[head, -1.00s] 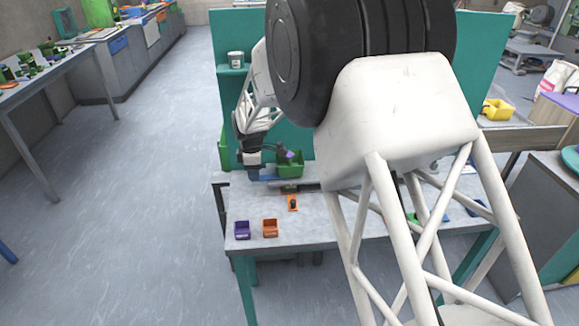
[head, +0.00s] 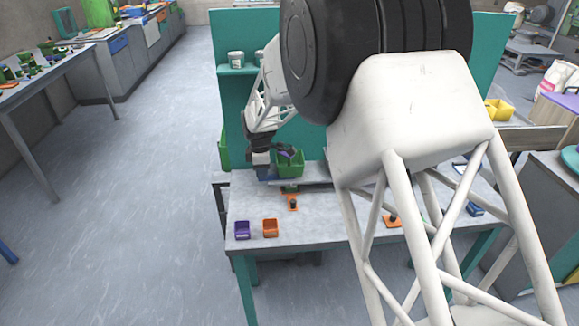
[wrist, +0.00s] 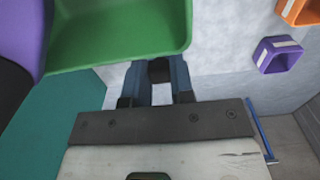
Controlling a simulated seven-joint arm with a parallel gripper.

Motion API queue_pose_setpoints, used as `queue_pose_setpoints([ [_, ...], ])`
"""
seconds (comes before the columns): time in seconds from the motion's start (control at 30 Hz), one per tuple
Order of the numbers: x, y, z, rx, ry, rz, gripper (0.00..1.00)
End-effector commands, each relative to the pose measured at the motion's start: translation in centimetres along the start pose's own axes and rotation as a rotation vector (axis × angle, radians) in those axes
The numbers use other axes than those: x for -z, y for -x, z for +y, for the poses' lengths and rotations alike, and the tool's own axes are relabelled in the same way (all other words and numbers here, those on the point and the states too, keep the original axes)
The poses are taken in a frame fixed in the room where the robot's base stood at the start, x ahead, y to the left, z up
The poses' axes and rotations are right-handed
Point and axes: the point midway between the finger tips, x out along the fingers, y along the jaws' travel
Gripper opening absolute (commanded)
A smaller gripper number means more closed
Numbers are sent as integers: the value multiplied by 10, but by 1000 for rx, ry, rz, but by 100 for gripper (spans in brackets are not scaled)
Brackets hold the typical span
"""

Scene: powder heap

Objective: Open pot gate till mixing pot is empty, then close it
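A green pot (head: 291,166) stands at the back of the bench in the head view. Its smooth green inside (wrist: 120,35) shows at the top of the wrist view, with no powder seen on that part. My gripper (head: 266,174) is low beside the pot's left side. In the wrist view my two blue fingers (wrist: 159,75) are apart, with a small dark block (wrist: 160,70) between them. I cannot tell whether they grip it or only stand around it. The pot's gate is not clearly seen, and I cannot tell if that block is its handle.
A purple bin (head: 242,230) and an orange bin (head: 270,228) stand at the bench's front left. An orange piece with a black knob (head: 293,203) lies before the pot. A teal panel (head: 234,112) rises behind. My arm hides much of the bench's right.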

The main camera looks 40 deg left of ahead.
Motion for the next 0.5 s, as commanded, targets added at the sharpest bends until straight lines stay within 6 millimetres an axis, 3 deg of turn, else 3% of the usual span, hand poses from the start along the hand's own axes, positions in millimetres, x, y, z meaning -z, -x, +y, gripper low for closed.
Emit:
queue_pose_setpoints([
  [0.03,-1,0,0,1,-1,0,30],
  [0.13,-1,0,0,0,-1,0,43],
  [0.5,-1,3,0,0,-1,0,43],
])
